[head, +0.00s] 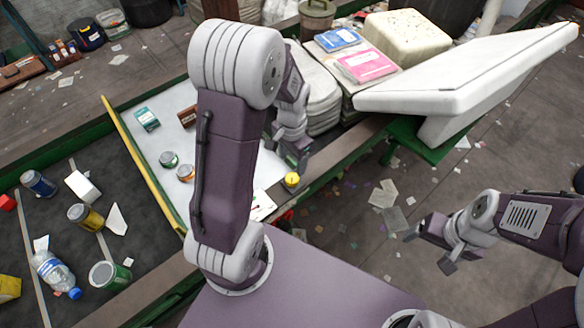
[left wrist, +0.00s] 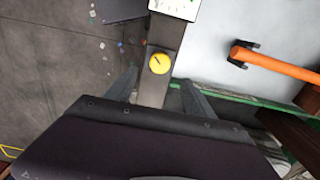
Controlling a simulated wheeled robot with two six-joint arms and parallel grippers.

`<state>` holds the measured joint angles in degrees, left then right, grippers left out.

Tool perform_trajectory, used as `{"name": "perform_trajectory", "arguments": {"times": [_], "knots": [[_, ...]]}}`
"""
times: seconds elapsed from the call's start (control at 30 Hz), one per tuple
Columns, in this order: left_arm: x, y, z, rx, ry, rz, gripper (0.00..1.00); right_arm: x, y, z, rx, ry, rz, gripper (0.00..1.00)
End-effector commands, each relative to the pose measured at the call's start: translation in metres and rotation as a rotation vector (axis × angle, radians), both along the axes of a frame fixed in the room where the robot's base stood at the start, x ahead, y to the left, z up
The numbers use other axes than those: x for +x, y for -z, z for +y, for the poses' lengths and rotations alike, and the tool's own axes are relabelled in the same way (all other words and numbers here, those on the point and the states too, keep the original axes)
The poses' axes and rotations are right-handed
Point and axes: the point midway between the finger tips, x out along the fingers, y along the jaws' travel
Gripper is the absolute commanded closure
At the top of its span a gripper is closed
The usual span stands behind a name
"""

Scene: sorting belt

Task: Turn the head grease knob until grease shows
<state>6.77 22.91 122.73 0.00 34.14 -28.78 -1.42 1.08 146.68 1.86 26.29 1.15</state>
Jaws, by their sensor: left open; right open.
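The round yellow knob (head: 291,180) sits at the near right end of the sorting table. In the left wrist view the knob (left wrist: 160,63) has a dark pointer mark and sits on a grey-brown post. My left gripper (head: 296,158) is over the knob, pointing down. In the left wrist view its open fingers (left wrist: 161,80) stand on both sides of the knob, apart from it; their exact height is unclear. No grease is visible. My right gripper (head: 430,249) is open and empty above the floor at the right.
A white card with green marks (left wrist: 175,8) and an orange bar handle (left wrist: 275,62) are near the knob. Cans stand on the pale table (head: 160,150). A dark belt (head: 75,240) with a bottle (head: 55,273) lies left. Stacked paper (head: 318,95) is behind.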

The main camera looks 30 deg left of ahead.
Motion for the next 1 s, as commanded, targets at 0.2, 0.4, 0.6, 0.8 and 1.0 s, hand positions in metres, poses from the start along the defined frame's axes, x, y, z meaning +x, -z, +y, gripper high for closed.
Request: {"name": "perform_trajectory", "arguments": {"times": [0.2,0.4,0.6,0.8,1.0], "knots": [[0.000,-0.003,0.000,-0.001,0.000,0.001,0.38,0.000,0.000,0.000,0.000,0.000,0.000,0.18],[0.000,-0.001,0.000,0.000,0.000,0.004,0.38,0.000,-0.002,0.000,0.000,0.000,0.000,0.18],[-0.002,0.028,-0.001,-0.002,0.000,0.012,0.38,0.000,-0.007,0.000,0.000,0.000,0.000,0.18],[-0.002,0.068,-0.001,-0.001,0.000,0.010,0.38,0.000,-0.012,0.000,0.000,0.000,0.000,0.18],[-0.001,0.087,0.000,0.000,0.000,0.005,0.38,0.000,-0.014,0.000,0.000,0.000,0.000,0.18]]}}
